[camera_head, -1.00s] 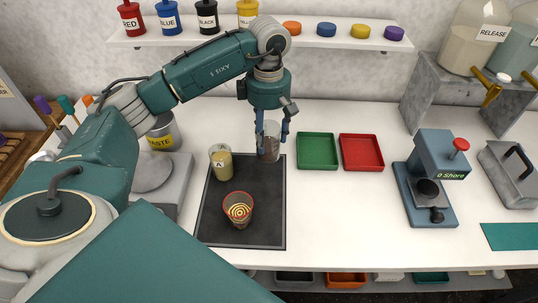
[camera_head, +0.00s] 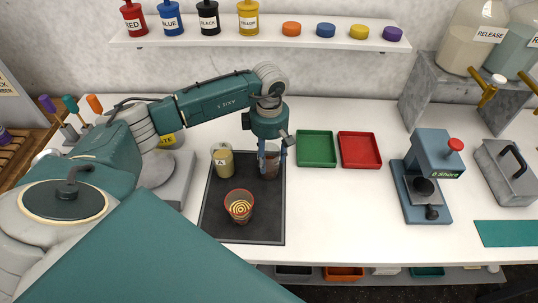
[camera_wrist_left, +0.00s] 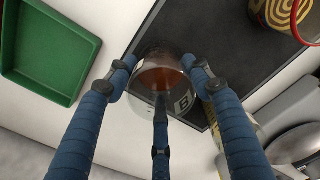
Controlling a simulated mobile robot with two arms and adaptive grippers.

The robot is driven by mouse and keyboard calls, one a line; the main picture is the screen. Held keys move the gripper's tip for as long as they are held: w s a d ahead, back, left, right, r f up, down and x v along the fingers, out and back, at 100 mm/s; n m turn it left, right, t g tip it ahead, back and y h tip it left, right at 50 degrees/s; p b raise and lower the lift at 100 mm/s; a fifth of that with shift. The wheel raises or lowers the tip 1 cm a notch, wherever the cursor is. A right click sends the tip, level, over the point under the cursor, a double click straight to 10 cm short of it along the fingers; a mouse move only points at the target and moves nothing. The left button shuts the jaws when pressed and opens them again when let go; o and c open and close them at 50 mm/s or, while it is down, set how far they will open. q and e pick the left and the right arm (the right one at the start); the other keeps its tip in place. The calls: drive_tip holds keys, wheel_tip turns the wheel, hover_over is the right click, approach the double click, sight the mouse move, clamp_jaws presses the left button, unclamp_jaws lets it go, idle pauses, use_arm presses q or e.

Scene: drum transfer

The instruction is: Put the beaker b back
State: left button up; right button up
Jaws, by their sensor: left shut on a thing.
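Beaker b (camera_head: 269,163) is a clear glass with a little reddish-brown content and a label that reads B in the left wrist view (camera_wrist_left: 158,82). It is at the far right corner of the dark mat (camera_head: 262,228). My left gripper (camera_head: 271,158) is shut on it from above, its blue fingers around the glass. Whether the beaker's base touches the mat is hard to tell. Beaker A (camera_head: 223,162), with yellowish content, stands on the mat to its left. My right gripper is not in view.
A green tray (camera_head: 317,148) and a red tray (camera_head: 360,150) lie to the right. A blue-grey device (camera_head: 430,165) stands further right. White table is clear between trays and front edge.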

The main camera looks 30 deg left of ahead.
use_arm(q)
drive_tip(key=shift+f, duration=0.15)
drive_tip(key=o, duration=1.3)
drive_tip(key=shift+o, duration=1)
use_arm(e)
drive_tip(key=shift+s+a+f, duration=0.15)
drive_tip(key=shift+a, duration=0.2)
use_arm(q)
drive_tip(key=shift+r, duration=0.35)
wheel_tip(320, 180, up, 12)
drive_tip(key=b, duration=0.4)
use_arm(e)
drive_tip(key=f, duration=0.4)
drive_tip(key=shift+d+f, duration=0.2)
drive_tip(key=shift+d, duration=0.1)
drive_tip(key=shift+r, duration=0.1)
